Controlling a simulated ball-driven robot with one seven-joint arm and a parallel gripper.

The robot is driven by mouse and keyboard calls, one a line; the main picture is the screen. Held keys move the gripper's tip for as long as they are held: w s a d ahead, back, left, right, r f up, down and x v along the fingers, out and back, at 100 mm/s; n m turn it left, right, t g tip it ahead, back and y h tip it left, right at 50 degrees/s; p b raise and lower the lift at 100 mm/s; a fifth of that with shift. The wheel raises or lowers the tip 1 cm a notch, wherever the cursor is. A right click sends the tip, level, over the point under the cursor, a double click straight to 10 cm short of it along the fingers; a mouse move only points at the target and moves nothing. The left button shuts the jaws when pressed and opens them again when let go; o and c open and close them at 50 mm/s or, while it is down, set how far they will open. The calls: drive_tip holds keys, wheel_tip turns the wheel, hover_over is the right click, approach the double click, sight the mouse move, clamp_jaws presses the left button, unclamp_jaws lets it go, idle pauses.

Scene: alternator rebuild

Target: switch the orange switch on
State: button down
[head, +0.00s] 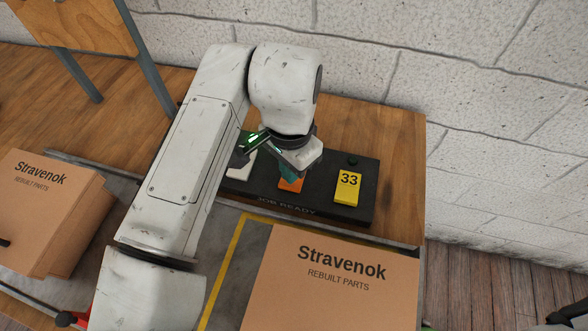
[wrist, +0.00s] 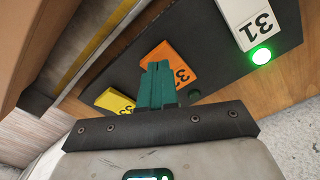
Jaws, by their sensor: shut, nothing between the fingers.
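The orange switch (head: 291,185) sits in the middle of a black panel (head: 325,208) marked JOB READY. It also shows in the wrist view (wrist: 182,66), its number partly hidden by my fingers. My gripper (wrist: 158,66) is shut and empty, its teal fingertips over the orange switch. I cannot tell whether they touch it. In the head view my gripper (head: 289,174) hangs above the switch and covers its far part. A small dark lamp (wrist: 194,96) beside the orange switch looks unlit.
A yellow switch (head: 347,188) marked 33 is right of the orange one, with an unlit lamp (head: 352,160) behind it. A white switch (wrist: 246,22) marked 31 has a lit green lamp (wrist: 261,55). A Stravenok box (head: 335,300) stands in front of the panel.

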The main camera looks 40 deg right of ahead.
drive_tip(key=shift+f+b, duration=0.5)
drive_tip(key=shift+f, duration=0.35)
idle(0.4)
drive_tip(key=shift+r+p, duration=3.05)
drive_tip(key=shift+r, duration=0.5)
